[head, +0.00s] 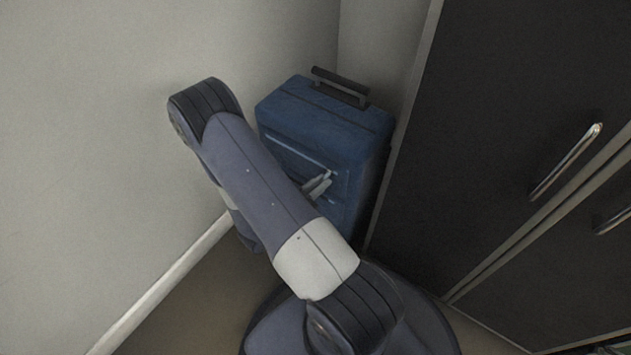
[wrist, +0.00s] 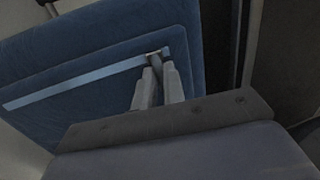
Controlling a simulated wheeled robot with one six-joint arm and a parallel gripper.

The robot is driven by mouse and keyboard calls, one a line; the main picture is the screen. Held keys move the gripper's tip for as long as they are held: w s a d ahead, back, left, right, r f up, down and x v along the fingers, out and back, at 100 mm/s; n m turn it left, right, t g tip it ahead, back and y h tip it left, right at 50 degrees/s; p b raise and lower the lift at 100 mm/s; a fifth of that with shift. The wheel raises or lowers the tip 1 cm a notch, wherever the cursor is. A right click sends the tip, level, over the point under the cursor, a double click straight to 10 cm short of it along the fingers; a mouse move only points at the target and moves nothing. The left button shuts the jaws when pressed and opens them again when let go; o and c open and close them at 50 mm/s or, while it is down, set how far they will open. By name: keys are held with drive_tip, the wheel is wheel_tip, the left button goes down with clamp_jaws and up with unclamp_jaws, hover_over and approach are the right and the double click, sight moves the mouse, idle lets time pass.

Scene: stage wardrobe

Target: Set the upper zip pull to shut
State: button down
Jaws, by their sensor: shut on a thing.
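A blue suitcase (head: 339,134) stands upright in the corner, and its front fills much of the wrist view (wrist: 85,50). A light zip strip (wrist: 75,84) runs along the upper part of its front panel. My gripper (head: 325,178) is at the right end of this strip. In the wrist view my gripper (wrist: 157,62) is shut on the small upper zip pull (wrist: 154,53), which shows only partly between the fingertips. Any lower zip pull is hidden behind my arm in the head view.
A dark wardrobe (head: 500,110) with metal handles (head: 566,160) stands close on the suitcase's right. A pale wall (head: 90,130) with a light skirting board (head: 165,285) is on the left. The suitcase's carry handle (head: 340,88) sticks up at its top.

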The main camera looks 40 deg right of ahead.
drive_tip(key=shift+s+d, duration=0.1)
drive_tip(key=shift+s, duration=0.1)
drive_tip(key=c, duration=1.5)
unclamp_jaws()
drive_tip(key=s+a+p, duration=0.1)
drive_tip(key=a+p, duration=0.1)
drive_tip(key=a, duration=0.8)
drive_tip(key=shift+s+a, duration=0.3)
drive_tip(key=shift+a, duration=0.05)
drive_tip(key=shift+d, duration=0.15)
drive_tip(key=w+d+b, duration=0.1)
drive_tip(key=d+b, duration=0.1)
drive_tip(key=d, duration=0.8)
drive_tip(key=shift+w+d, duration=0.15)
drive_tip(key=shift+w, duration=0.25)
